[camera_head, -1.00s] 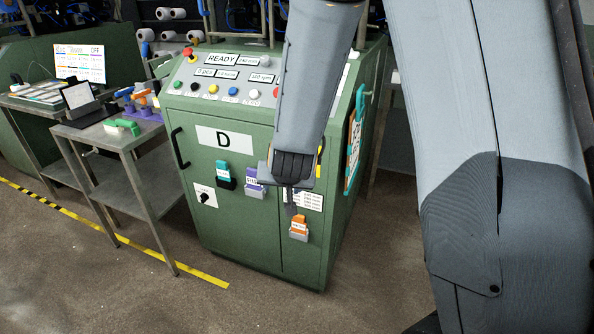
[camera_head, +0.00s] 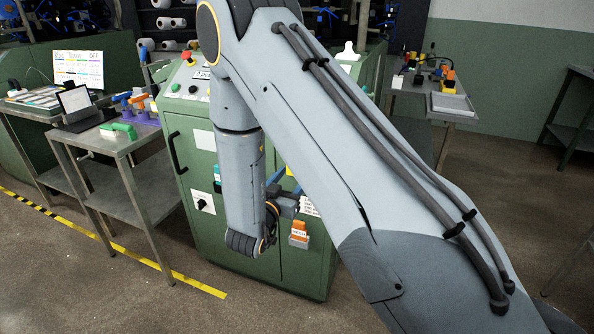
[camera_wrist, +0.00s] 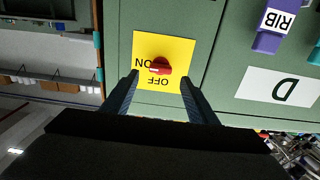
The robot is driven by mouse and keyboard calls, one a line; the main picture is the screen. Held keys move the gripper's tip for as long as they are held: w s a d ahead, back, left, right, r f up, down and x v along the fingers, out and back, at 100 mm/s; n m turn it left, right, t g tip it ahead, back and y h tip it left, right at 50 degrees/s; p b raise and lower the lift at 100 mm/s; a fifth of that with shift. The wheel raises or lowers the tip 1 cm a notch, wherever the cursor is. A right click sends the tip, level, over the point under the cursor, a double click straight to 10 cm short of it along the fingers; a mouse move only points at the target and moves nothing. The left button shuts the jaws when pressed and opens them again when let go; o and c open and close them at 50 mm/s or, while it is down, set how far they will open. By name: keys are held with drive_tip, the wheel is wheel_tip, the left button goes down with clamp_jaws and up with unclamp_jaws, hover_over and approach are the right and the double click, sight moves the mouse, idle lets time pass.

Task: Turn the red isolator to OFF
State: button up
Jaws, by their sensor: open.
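The red isolator (camera_wrist: 161,66) is a round red knob on a yellow plate (camera_wrist: 176,49) on the green cabinet front. The wrist view shows it upside down. Its white mark points left, towards the printed ON; OFF is printed below the knob in this view. My gripper (camera_wrist: 159,79) is open, one finger to each side of the knob in the picture, with nothing between them. I cannot tell how far the fingertips are from the plate. In the head view my arm hides the isolator.
The green cabinet (camera_head: 180,235) also bears a black selector switch (camera_head: 202,203), a black door handle (camera_head: 177,150) and an orange tag holder (camera_head: 299,235). The wrist view shows a purple RIB tag (camera_wrist: 269,40) and a D plate (camera_wrist: 280,87).

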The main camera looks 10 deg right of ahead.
drive_tip(key=x, duration=0.4)
drive_tip(key=shift+w+d, duration=0.1)
drive_tip(key=shift+w, duration=0.05)
drive_tip(key=shift+c, duration=0.3)
drive_tip(key=c, duration=1)
